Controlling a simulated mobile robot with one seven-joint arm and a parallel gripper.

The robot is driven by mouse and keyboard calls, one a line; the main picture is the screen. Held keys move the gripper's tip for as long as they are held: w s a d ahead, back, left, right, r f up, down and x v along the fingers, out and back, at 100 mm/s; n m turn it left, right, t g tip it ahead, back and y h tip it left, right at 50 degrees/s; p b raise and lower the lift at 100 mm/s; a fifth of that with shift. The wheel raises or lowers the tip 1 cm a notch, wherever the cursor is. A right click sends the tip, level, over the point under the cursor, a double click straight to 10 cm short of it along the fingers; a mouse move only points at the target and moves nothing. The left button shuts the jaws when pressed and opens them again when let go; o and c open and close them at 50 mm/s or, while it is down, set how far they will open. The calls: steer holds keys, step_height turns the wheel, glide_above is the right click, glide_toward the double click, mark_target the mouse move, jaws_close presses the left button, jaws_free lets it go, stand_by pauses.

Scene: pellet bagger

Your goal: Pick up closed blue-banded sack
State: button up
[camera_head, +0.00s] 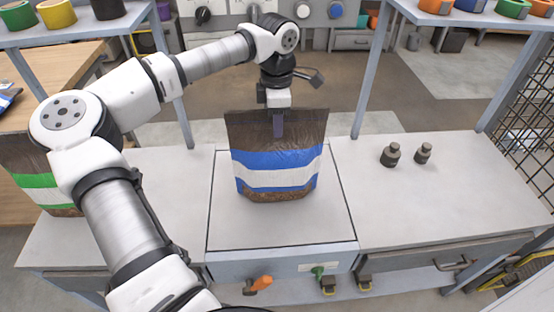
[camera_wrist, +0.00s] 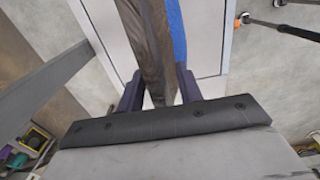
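The blue-banded sack (camera_head: 275,172) stands upright on the square platform (camera_head: 230,228) in the middle of the bench. It is brown with blue and white bands, and its top edge looks flat and closed. My gripper (camera_head: 278,124) is at the sack's top middle, pointing down, with one purple finger in front of the sack. In the wrist view, my gripper's fingers (camera_wrist: 159,88) stand apart on either side of the sack's top (camera_wrist: 158,60). Small gaps show between the fingers and the sack. The far finger is hidden behind the sack in the head view.
A green-banded sack (camera_head: 38,178) stands at the left, partly behind my arm. Two small dark weights (camera_head: 391,154) (camera_head: 424,152) sit on the bench at the right. Blue-grey posts (camera_head: 373,70) and shelves with tape rolls (camera_head: 510,8) flank the platform. The bench right of the platform is mostly clear.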

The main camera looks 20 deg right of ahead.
steer(key=shift+f, duration=0.5)
jaws_close()
steer(key=shift+r, duration=0.15)
